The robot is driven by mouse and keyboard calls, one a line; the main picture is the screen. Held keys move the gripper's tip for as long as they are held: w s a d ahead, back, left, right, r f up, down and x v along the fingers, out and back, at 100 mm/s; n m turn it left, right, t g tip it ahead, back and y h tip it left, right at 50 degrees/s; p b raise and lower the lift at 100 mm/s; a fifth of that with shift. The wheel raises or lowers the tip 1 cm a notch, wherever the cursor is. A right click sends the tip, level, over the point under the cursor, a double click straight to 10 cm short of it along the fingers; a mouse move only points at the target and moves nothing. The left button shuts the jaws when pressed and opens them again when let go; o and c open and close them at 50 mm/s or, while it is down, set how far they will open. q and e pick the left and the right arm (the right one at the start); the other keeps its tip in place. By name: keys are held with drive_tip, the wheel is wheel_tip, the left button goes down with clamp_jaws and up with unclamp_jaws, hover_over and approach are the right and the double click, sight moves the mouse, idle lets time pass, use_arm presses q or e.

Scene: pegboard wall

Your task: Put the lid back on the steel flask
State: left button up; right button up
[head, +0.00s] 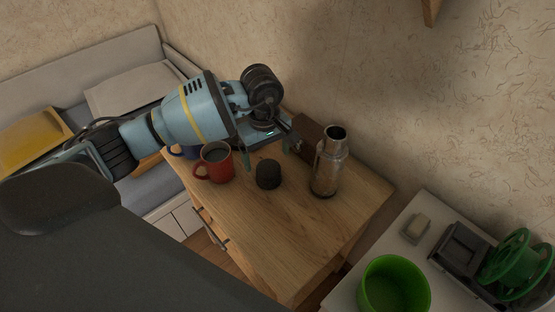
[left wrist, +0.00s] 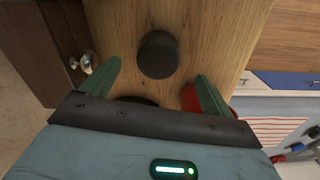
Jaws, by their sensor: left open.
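The steel flask (head: 327,168) stands upright on the wooden cabinet top (head: 335,218), with its mouth uncovered. The black round lid (head: 268,174) sits on the wood to the left of the flask, apart from it. My left gripper (head: 268,154) is above and just behind the lid, open and empty. In the left wrist view the lid (left wrist: 158,54) lies beyond the open fingertips (left wrist: 157,76), roughly centred between them and touching neither. The flask does not show in that view. My right gripper is not in view.
A red mug (head: 214,162) stands left of the lid, with a blue mug (head: 184,152) partly hidden behind it. A green bucket (head: 394,285) stands at lower right. The cabinet's front is clear.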

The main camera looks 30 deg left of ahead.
sight(268, 167)
use_arm(q)
drive_tip(key=shift+w+a+r, duration=0.15)
drive_tip(key=shift+a+r, duration=0.05)
drive_tip(key=shift+a, duration=0.15)
drive_tip(key=shift+s+r, duration=0.1)
drive_tip(key=shift+s, duration=0.1)
drive_tip(key=shift+f, duration=1.35)
drive_tip(key=shift+w+d+f, duration=0.1)
drive_tip(key=shift+d+f, duration=0.1)
drive_tip(key=shift+f, duration=1.1)
drive_tip(key=shift+w+d+f, duration=0.1)
drive_tip(key=shift+d+f, duration=0.05)
drive_tip(key=shift+f, duration=1.15)
drive_tip(key=c, duration=1.1)
drive_tip(key=shift+o, duration=0.2)
